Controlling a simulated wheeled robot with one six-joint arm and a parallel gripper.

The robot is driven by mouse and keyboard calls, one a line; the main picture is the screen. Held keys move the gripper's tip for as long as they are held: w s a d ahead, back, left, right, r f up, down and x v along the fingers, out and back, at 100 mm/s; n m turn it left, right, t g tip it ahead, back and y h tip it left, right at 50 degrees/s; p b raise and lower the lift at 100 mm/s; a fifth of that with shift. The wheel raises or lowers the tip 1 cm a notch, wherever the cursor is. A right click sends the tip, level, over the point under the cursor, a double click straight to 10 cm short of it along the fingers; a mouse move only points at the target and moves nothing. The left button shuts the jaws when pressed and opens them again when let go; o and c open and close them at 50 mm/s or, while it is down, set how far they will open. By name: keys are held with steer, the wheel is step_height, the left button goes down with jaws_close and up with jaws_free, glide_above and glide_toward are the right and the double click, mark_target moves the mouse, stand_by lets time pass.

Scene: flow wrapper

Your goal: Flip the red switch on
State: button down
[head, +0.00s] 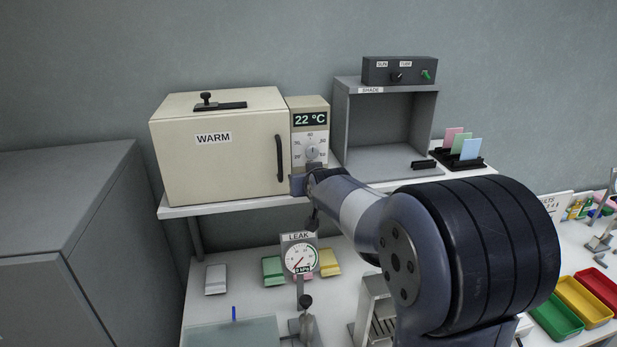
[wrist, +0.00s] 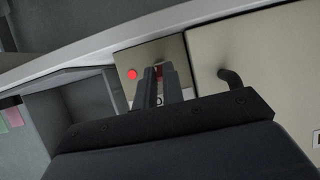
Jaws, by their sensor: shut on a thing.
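The control panel (head: 310,135) on the right of the cream WARM oven (head: 225,150) shows 22 °C above a dial (head: 312,152). My gripper (head: 298,184) is at the panel's lower part and hides what is there in the head view. In the wrist view the fingers (wrist: 160,72) are close together against the panel (wrist: 150,53), shut on a small dark red piece, apparently the red switch (wrist: 168,72). Its position is mostly hidden by the fingers. A bright red round light or button (wrist: 132,75) shows beside the fingers.
The oven's door handle (head: 280,158) is just left of my gripper and also shows in the wrist view (wrist: 231,77). The SHADE box (head: 342,125) stands to the right. The LEAK gauge (head: 299,258) is below the shelf (head: 240,205).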

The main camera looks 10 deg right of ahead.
steer(key=shift+r, duration=0.1)
stand_by(0.5)
steer(key=c, duration=1.5)
jaws_free()
steer(key=b+v, duration=0.3)
steer(key=v, duration=0.7)
steer(key=shift+s+r, duration=0.25)
steer(key=shift+r, duration=0.1)
steer(key=shift+w, duration=0.1)
